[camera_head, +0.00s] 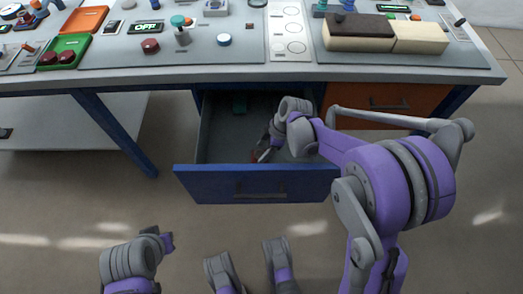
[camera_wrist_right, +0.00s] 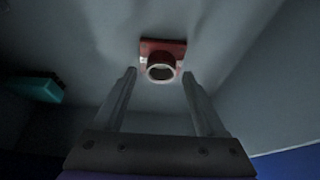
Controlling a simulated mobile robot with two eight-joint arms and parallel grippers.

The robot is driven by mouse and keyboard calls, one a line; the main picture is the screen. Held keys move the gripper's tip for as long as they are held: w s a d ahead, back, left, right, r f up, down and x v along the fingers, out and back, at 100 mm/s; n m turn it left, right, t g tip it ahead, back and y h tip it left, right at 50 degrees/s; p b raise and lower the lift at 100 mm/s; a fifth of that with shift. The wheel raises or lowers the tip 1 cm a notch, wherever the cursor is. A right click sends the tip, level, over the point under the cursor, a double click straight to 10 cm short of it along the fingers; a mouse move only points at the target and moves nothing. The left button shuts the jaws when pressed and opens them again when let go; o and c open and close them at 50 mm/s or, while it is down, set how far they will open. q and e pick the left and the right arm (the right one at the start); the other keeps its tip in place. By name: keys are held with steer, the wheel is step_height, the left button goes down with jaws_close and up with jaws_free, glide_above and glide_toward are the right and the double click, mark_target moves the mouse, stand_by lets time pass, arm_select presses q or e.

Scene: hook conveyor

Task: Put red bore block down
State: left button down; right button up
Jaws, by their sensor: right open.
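The red bore block (camera_wrist_right: 162,60) rests on the drawer floor in the right wrist view, its pale-rimmed round bore facing the camera. My right gripper (camera_wrist_right: 160,80) is open, with one finger on each side of the block's near end and a gap to both. In the head view my right gripper (camera_head: 264,152) reaches down into the open blue drawer (camera_head: 255,184). There the block is mostly hidden by the gripper and shadow. Parts of my left arm show at the bottom left, but I cannot make out its gripper.
The worktop (camera_head: 240,73) overhangs the drawer. A closed orange drawer (camera_head: 385,105) is to the right. Blue table legs stand at the left.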

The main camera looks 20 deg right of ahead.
steer(key=p+v, duration=0.3)
steer(key=v, duration=0.8)
steer(key=shift+r, duration=0.1)
